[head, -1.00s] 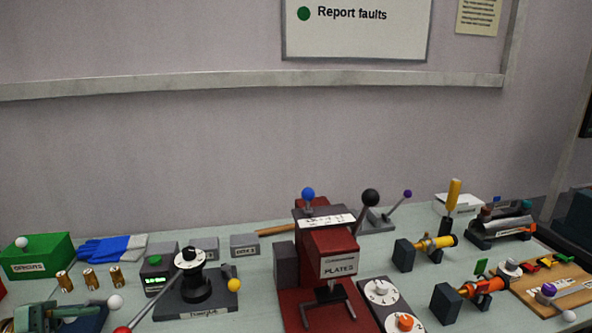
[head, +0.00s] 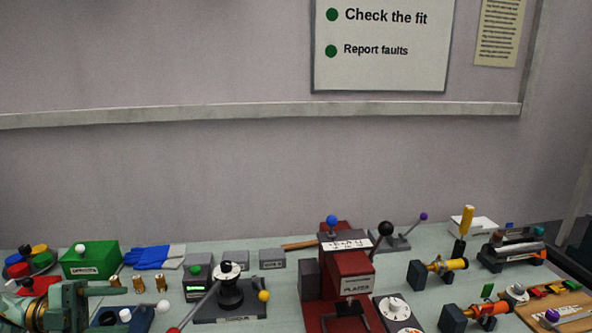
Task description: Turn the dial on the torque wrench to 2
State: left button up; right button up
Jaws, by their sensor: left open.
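The torque wrench (head: 230,292) stands on a dark base plate (head: 245,313) left of the centre of the bench. It has a black post with a white dial (head: 227,268) on top, and a grey handle runs down left to a red ball (head: 173,330) at the bottom edge. The dial's numbers are too small to read. My left gripper (head: 130,303) is teal, open and empty at the lower left. It is apart from the wrench and left of its handle. My right gripper is not in view.
A small box with a green display (head: 197,289) stands just left of the wrench, and several brass fittings (head: 138,284) lie beyond my gripper. A red press (head: 350,265) stands right of the wrench.

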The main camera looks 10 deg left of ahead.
aim_at(226, 265)
jog(key=k, duration=0.9)
